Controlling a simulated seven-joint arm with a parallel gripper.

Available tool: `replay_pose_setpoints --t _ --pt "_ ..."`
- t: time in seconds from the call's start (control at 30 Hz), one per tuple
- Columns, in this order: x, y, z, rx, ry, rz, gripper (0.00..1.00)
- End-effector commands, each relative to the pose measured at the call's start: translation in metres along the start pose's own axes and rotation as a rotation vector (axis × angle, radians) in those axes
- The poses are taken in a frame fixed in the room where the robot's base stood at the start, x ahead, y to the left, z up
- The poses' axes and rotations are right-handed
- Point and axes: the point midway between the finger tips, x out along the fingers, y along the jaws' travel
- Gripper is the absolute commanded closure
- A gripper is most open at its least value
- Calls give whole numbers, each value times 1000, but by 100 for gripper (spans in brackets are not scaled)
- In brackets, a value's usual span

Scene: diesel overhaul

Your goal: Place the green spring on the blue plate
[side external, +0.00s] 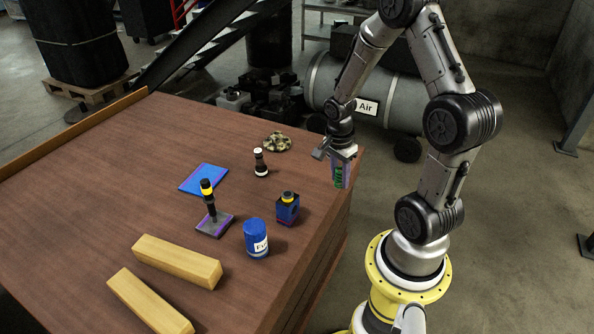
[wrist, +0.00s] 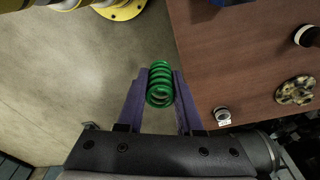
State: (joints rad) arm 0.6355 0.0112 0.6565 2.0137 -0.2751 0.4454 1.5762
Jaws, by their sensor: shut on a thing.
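The green spring (wrist: 160,83) is held between the two purple fingers of my gripper (wrist: 160,88) in the wrist view. In the side external view my gripper (side external: 341,172) holds the spring (side external: 339,174) upright, at the right edge of the table, raised above the floor. The fingers are shut on the spring's sides. The blue plate (side external: 203,179) lies flat on the table, well to the left of my gripper, with a purple edge. No object shows on its top. The plate is not clearly visible in the wrist view.
On the wooden table (side external: 120,150) between plate and gripper stand a dark bottle (side external: 260,163) and a mottled round part (side external: 277,141).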

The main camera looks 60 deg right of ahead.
Motion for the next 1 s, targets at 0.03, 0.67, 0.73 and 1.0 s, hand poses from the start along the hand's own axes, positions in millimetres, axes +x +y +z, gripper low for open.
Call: replay_pose_setpoints --t 0.03,0.67,0.73,1.0 --pt "-1 1 0 0 0 0 100" --pt "-30 -77 10 -725 5 -56 100" --pt "-36 -101 21 -867 7 -75 100" --pt "-54 -194 109 -1415 18 -166 100"
